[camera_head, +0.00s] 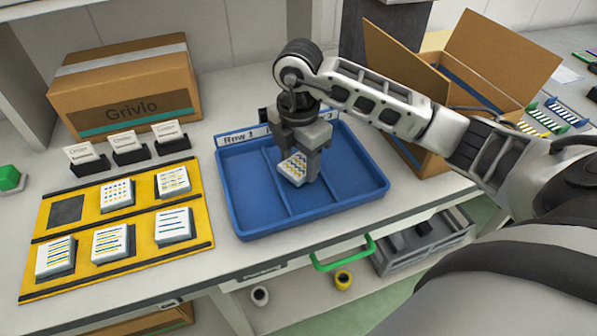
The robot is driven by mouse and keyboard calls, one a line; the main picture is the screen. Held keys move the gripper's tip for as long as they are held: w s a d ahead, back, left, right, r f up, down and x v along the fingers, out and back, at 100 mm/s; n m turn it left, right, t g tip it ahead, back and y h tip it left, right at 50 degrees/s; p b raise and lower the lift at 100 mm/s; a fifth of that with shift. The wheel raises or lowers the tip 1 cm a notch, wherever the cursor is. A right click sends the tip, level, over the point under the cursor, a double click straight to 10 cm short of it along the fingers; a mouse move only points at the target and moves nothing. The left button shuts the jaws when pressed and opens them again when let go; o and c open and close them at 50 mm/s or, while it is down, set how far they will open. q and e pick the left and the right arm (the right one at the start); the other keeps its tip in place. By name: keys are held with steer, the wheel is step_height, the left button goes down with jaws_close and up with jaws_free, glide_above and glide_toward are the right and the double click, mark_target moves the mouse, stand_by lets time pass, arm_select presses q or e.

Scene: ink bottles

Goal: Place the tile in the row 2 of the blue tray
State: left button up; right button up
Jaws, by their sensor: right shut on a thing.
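My right gripper (303,160) points down over the blue tray (258,231) and is shut on a white tile (292,169) with a wavy pattern in yellow and dark lines. The tile is tilted and appears above the middle of the tray. The tray has raised dividers that part it into compartments running front to back. A label reading "Row 1" (240,135) stands at the tray's back left; the other labels are hidden behind my gripper. I see nothing lying in the visible compartments. My left gripper is not in view.
A yellow board (85,212) at left holds several patterned tiles and one empty dark square (66,212). Small card holders (128,148) stand behind it. A closed "Grivlo" box (125,90) is at the back left. An open cardboard box (425,160) stands close right of the tray.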

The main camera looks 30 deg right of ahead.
mark_target(298, 165)
steer(key=shift+f+b, duration=0.3)
steer(key=shift+f, duration=0.65)
steer(key=shift+r, duration=0.15)
steer(key=o, duration=1)
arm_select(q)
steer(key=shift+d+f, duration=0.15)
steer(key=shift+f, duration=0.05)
arm_select(e)
steer(key=shift+o, duration=0.2)
step_height(298, 165, up, 4)
steer(key=p, duration=0.4)
steer(key=shift+r, duration=0.25)
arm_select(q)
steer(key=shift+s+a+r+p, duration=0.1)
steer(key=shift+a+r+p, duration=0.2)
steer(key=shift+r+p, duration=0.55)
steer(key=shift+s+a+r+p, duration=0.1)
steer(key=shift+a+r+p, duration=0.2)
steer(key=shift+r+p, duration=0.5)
arm_select(e)
step_height(298, 165, up, 8)
steer(key=shift+f, duration=0.25)
